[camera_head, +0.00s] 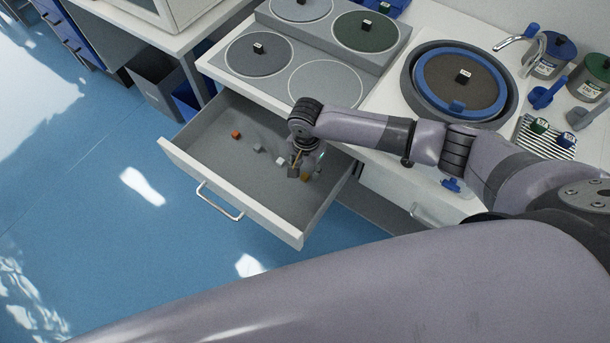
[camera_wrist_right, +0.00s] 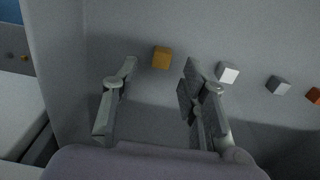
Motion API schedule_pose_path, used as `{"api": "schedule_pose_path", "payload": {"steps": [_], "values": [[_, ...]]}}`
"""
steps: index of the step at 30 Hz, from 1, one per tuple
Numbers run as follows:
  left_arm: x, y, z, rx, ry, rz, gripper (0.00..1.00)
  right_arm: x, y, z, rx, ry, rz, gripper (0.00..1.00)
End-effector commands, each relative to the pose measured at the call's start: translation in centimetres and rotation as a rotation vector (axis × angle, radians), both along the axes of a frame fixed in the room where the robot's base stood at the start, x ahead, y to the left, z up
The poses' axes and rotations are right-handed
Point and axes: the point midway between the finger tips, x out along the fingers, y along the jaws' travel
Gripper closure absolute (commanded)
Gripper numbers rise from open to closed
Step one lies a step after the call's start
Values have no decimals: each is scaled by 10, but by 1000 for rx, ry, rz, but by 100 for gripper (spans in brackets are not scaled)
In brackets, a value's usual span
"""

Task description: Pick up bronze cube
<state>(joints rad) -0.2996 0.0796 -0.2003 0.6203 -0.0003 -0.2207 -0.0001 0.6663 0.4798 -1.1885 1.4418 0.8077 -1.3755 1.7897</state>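The golden-brown cube (camera_wrist_right: 162,57), the closest match to bronze, lies on the grey drawer floor. In the wrist view it sits ahead of my right gripper (camera_wrist_right: 158,95), between the lines of its two fingers. The gripper is open with nothing between its fingers. In the head view my right gripper (camera_head: 299,168) hangs inside the open drawer (camera_head: 222,182), right beside the golden-brown cube (camera_head: 305,177), which it partly hides. Whether a finger touches the cube cannot be told. My left gripper is not in view.
A white cube (camera_head: 280,161), a grey cube (camera_head: 257,147) and an orange-red cube (camera_head: 236,134) lie in a row to the left in the drawer. The drawer walls surround them. The countertop above holds round grinding discs (camera_head: 259,54). The drawer's front left is bare.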

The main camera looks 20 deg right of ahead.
Motion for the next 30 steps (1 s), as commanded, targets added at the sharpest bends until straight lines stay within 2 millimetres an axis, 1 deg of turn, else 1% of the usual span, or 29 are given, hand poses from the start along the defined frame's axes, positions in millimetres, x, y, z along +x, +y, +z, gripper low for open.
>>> {"api": "schedule_pose_path", "payload": {"steps": [1,3,6,13,30], "values": [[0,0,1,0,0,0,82,0,-1,-8,-2,1,-1,60],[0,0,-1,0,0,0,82,0,0,-18,-1,1,0,60],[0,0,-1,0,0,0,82,1,0,-25,1,-1,1,60],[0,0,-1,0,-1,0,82,0,0,-26,1,-1,1,60],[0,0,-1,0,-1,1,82,0,0,-26,1,-1,0,97]]}}
